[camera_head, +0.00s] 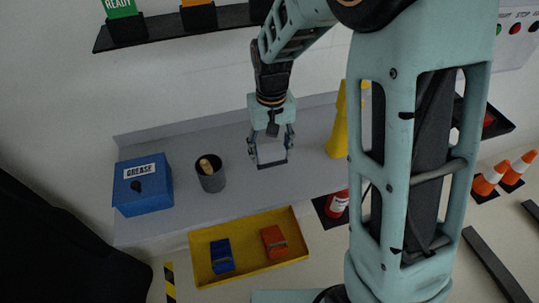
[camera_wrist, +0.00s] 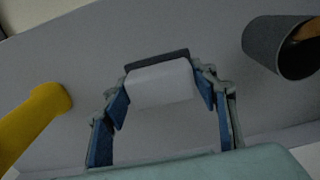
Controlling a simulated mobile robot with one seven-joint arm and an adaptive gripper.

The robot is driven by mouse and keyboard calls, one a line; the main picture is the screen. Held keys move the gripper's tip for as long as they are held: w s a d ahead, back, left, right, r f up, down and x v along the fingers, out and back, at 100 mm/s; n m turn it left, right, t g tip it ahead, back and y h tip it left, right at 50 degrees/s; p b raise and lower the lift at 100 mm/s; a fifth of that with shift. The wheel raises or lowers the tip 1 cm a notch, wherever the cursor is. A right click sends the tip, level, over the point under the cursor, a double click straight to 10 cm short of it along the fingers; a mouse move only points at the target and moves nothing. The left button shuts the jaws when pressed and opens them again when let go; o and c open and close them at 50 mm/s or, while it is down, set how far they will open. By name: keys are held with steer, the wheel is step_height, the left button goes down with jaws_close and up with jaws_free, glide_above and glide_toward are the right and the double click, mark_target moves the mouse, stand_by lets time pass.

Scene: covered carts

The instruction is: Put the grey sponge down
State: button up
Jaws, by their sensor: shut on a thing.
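The grey sponge (camera_wrist: 160,85) is a pale grey block with a dark strip along its far edge. My gripper (camera_wrist: 162,92) is shut on it, with one blue-padded finger at each side. In the head view my gripper (camera_head: 271,150) points down over the grey bench (camera_head: 230,135), with the sponge (camera_head: 271,154) between its fingers. I cannot tell whether the sponge touches the bench.
A dark grey cup (camera_head: 211,180) with a wooden-handled thing stands left of my gripper, beside a blue GREASE box (camera_head: 142,187). A yellow cone-like object (camera_head: 340,125) stands to the right. A yellow tray (camera_head: 250,225) with blue and orange items is in front.

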mark_target(270, 158)
steer(key=shift+w+a+f, duration=0.15)
steer(key=shift+w+f, duration=0.1)
steer(key=shift+f, duration=0.15)
steer(key=shift+w+f+b, duration=0.1)
steer(key=shift+f+b, duration=1.15)
steer(key=shift+f, duration=0.3)
steer(key=shift+f, duration=0.2)
steer(key=o, duration=1)
steer(key=shift+r, duration=0.2)
step_height(270, 158, up, 12)
steer(key=shift+r, duration=0.1)
